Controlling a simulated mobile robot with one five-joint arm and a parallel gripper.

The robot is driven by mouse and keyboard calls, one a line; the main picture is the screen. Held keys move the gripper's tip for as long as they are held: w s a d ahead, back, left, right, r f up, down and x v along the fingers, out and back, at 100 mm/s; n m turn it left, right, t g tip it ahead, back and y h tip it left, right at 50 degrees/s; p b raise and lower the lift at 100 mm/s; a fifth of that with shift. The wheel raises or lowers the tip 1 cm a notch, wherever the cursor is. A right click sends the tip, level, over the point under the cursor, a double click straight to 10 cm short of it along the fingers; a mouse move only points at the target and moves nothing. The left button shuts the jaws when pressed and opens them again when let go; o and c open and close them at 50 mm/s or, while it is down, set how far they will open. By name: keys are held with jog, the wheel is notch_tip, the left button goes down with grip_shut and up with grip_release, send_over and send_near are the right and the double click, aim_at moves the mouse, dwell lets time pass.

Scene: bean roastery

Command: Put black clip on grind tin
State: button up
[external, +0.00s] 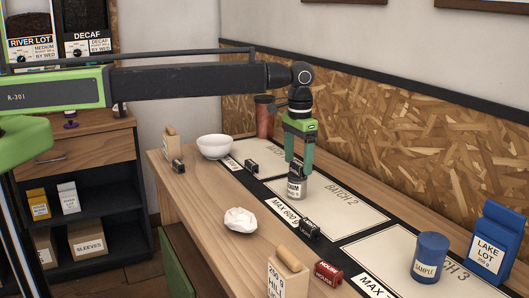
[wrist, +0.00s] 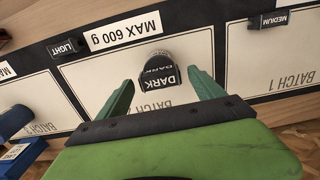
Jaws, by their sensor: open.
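My gripper (external: 298,166) is open above the batch 2 panel, pointing down. In the wrist view a black clip marked DARK (wrist: 158,76) shows between my open fingers (wrist: 160,80), with space on both sides.
A Hill bag (external: 287,280) is at the front. The panel around the tin is clear.

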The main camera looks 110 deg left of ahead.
aim_at(298, 163)
jog(key=shift+r, duration=0.1)
notch_tip(298, 163, up, 12)
jog(key=p, duration=1.2)
jog(key=s+d+m, duration=0.3)
jog(key=s+d, duration=0.5)
jog(key=d, duration=0.5)
jog(key=s+d+m, duration=0.3)
jog(key=s+d, duration=0.5)
jog(key=d, duration=0.6)
jog(key=s+d+m, duration=0.3)
jog(key=s+d, duration=0.6)
jog(key=d, duration=0.5)
jog(key=shift+d, duration=0.15)
